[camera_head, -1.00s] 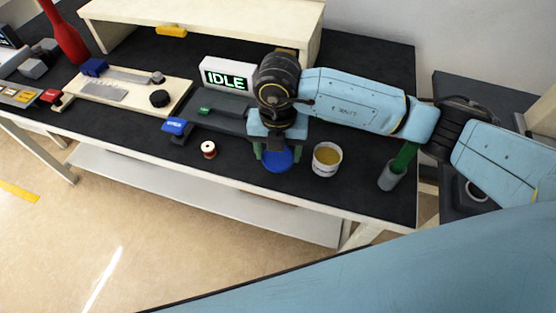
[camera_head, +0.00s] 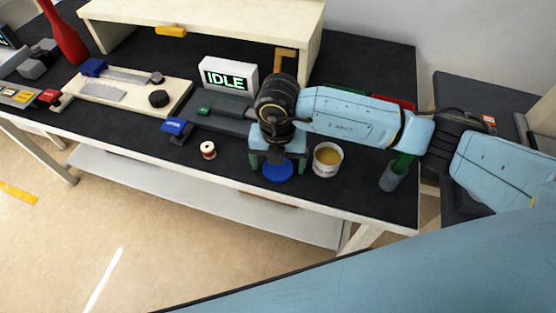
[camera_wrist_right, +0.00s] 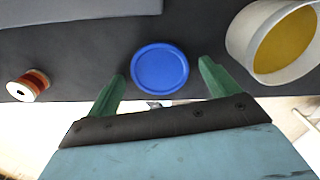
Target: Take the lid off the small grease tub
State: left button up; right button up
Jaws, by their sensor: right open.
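The small grease tub (camera_head: 327,160) stands upright on the black bench top, open, with yellow grease showing inside. It also shows at the upper right of the right wrist view (camera_wrist_right: 262,45). The round blue lid (camera_head: 278,173) is off the tub, on the bench just left of it, and shows whole in the right wrist view (camera_wrist_right: 160,69). My right gripper (camera_head: 278,164) is over the lid with its green fingers spread. In the right wrist view the fingers (camera_wrist_right: 161,72) stand on either side of the lid with gaps, holding nothing. My left gripper is not seen.
A red-brown spool (camera_head: 208,149) stands left of the lid. The IDLE display (camera_head: 228,76) and a grey unit with a blue tag (camera_head: 177,127) are behind. The bench's front edge is close.

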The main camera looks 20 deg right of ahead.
aim_at(278, 168)
jog(key=shift+r, duration=0.2)
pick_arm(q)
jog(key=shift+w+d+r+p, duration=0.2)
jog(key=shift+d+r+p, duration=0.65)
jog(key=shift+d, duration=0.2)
pick_arm(e)
notch_tip(278, 168, up, 12)
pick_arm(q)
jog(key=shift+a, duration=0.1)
